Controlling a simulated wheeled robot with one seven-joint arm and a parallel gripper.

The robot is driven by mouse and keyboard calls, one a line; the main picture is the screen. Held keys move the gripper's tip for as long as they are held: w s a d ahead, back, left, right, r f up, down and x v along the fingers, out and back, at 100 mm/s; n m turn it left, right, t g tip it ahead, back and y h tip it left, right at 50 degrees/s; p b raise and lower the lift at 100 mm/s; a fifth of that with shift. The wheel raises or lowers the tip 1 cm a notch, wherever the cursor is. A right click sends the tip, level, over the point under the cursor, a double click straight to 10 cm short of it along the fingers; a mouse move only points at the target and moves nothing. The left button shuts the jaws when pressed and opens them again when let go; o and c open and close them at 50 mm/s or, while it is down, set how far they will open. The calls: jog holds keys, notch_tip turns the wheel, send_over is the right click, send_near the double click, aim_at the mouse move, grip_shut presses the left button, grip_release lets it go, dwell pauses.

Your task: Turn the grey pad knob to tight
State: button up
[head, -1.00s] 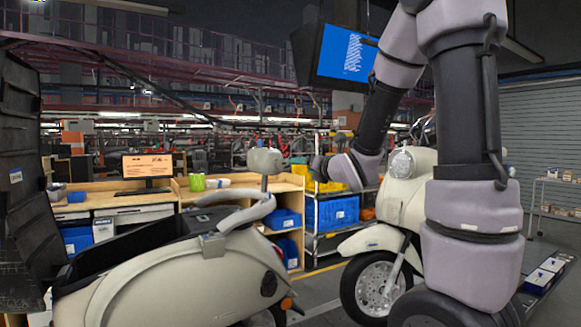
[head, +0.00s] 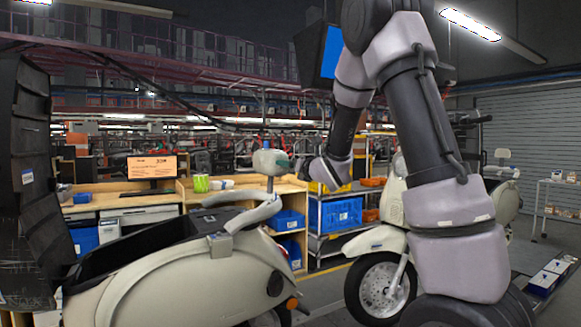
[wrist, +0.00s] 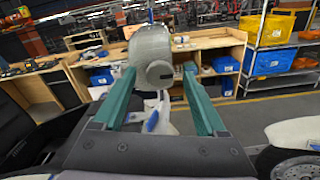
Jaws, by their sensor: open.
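The grey pad (head: 264,158) stands on a post above the rear of the cream scooter (head: 185,275) at the left. In the wrist view the pad (wrist: 150,42) fills the upper middle, and its round grey knob (wrist: 159,73) faces me. My gripper (wrist: 160,69) is open, with its green fingertips to the left and right of the knob. I cannot tell whether either finger touches it. In the head view my gripper (head: 288,164) is close to the pad's right side, and the knob cannot be made out there.
A second cream scooter (head: 391,205) stands at the right, partly behind my arm. A wooden workbench (head: 230,186) and a shelf with blue bins (head: 341,213) are behind. The scooter's curved grab rail (head: 262,211) runs below the pad. Grey floor (head: 325,290) lies between the scooters.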

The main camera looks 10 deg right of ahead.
grip_shut()
jog(key=shift+m, duration=0.3)
jog(key=m, duration=3.4)
jog(key=shift+f, duration=0.1)
jog(key=shift+m, duration=0.3)
